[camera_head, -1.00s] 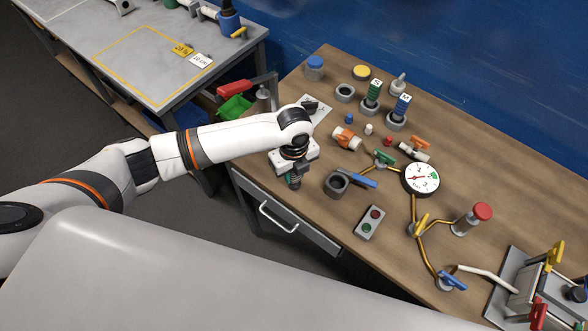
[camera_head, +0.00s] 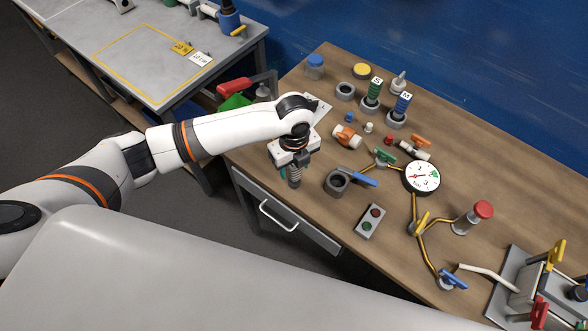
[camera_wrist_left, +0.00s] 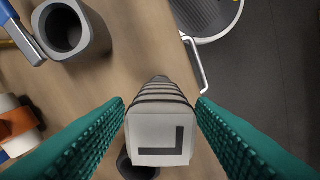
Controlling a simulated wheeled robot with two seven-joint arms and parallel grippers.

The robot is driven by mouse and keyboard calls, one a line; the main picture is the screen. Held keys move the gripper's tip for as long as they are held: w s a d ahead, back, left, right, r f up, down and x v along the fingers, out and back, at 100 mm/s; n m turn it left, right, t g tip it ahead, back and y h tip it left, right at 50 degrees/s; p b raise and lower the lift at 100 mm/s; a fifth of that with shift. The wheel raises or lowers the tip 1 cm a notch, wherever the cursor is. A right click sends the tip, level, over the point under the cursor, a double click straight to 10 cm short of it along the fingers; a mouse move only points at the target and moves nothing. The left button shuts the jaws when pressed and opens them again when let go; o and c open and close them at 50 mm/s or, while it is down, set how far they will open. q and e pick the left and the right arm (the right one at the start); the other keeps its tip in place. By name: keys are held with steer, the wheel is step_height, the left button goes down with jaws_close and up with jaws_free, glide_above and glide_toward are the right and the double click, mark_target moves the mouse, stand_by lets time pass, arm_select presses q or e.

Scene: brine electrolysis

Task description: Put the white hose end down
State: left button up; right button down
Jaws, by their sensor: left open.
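The white hose end (camera_head: 463,267) lies at the right part of the wooden bench in the head view. Its hose runs right to a grey plate with valves. My left gripper (camera_head: 293,163) is far to the left of it, at the bench's front left edge. It is open, pointing down over a grey ribbed piece (camera_head: 295,177). In the left wrist view, this piece (camera_wrist_left: 160,130) has a pale square top with a black L-like mark. It stands between the teal fingers, with narrow gaps beside it. The white hose end is not in the wrist view.
A grey cup (camera_head: 338,184) with a blue handle and a two-button box (camera_head: 370,222) stand right of my gripper. A round gauge (camera_head: 421,176) with yellow pipes and valves is farther right. Green (camera_head: 375,90) and blue (camera_head: 402,105) blocks stand behind.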

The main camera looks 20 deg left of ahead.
arm_select(q)
step_height(320, 180, up, 10)
steer(key=shift+f+b, duration=0.25)
steer(key=shift+b, duration=0.4)
stand_by(0.3)
